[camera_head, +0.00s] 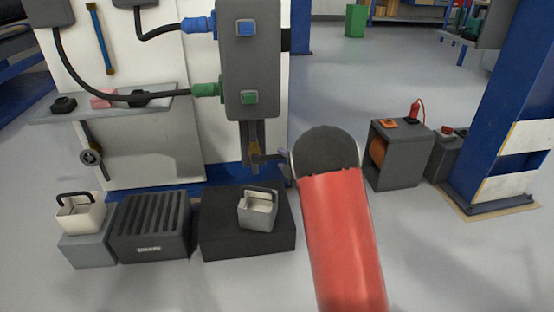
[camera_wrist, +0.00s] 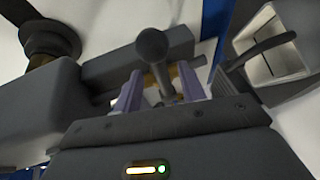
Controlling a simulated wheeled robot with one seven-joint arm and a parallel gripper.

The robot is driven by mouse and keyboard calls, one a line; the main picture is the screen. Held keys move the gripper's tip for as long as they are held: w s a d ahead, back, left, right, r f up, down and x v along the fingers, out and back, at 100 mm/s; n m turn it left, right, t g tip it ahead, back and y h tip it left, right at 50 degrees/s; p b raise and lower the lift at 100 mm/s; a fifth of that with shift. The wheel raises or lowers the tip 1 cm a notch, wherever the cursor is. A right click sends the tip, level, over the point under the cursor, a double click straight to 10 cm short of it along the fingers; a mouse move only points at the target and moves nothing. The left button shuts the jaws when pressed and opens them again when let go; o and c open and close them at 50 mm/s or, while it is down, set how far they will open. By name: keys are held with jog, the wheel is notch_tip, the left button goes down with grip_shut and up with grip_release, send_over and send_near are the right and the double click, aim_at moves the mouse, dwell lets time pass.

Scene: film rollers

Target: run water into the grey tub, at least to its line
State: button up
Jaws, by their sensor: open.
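The grey tub (camera_head: 258,211) with a dark handle stands upright on a black block, below the dark tap fitting (camera_head: 252,150) with a brass-coloured part. Its pale inside shows no clear water level, and I cannot make out its line. No stream of water is visible. My gripper (camera_head: 283,162) is at the right of the tap, above the tub and partly hidden by my red arm. In the wrist view, my gripper (camera_wrist: 160,92) is open, with a dark round-ended lever (camera_wrist: 154,48) between its fingers. Contact is unclear. The tub (camera_wrist: 285,58) shows at upper right.
A cream tub (camera_head: 82,214) stands on a grey block at left, beside a dark slatted box (camera_head: 152,226). The grey wall unit (camera_head: 250,60) has blue and green hose fittings. A grey reel box (camera_head: 398,155) and a blue post (camera_head: 500,110) stand at right.

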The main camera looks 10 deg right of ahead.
aim_at(280, 158)
jog(key=shift+x, duration=1.75)
jog(key=shift+c, duration=0.2)
grip_shut()
